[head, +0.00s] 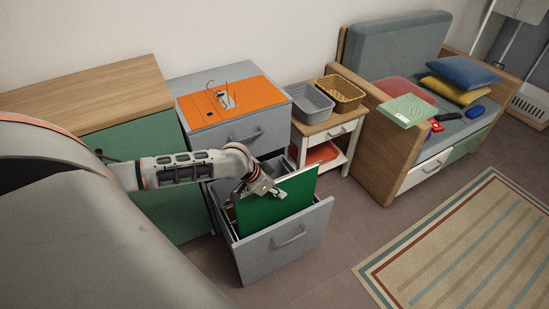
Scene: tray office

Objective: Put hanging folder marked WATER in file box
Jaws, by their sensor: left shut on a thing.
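A green hanging folder (280,210) stands upright in the open lower drawer (287,249) of a grey cabinet, with its upper part above the drawer's rim. My left gripper (272,192) is at the folder's upper left edge and is shut on it. The fingertips are small and partly hidden. No WATER marking can be read on the folder. I cannot tell for sure which thing is the file box; a grey open bin (311,102) stands on the small side table. My right gripper is not in view.
The cabinet's top holds an orange mat (262,101) with thin wire items. A wicker basket (343,93) stands beside the grey bin. The side table (326,128) is close behind the drawer. A bench (375,155) with cushions is right; floor and rug (470,245) are clear.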

